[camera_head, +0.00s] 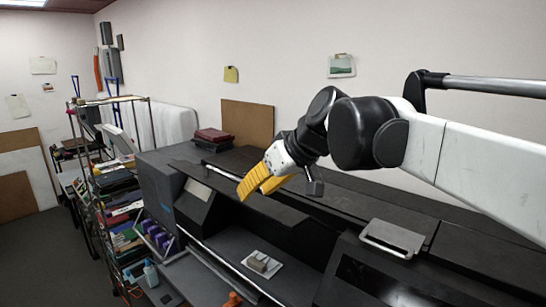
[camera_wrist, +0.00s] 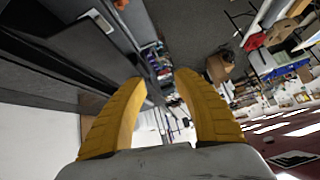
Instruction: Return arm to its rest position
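My gripper (camera_head: 262,184) has yellow ribbed fingers and hangs over the dark machine (camera_head: 470,258) in the head view. My white and black arm reaches in from the right. In the wrist view my gripper (camera_wrist: 158,85) shows two yellow fingers standing apart, with nothing between them. The wrist view is tilted, with the room beyond the fingers. The gripper touches nothing that I can see.
A small object on a light tray (camera_head: 262,264) sits on the machine's lower shelf. A metal handle plate (camera_head: 392,238) lies on its top. Dark red boxes (camera_head: 213,136) stand behind. A loaded rack (camera_head: 112,185) stands left; open floor (camera_head: 30,258) lies beyond it.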

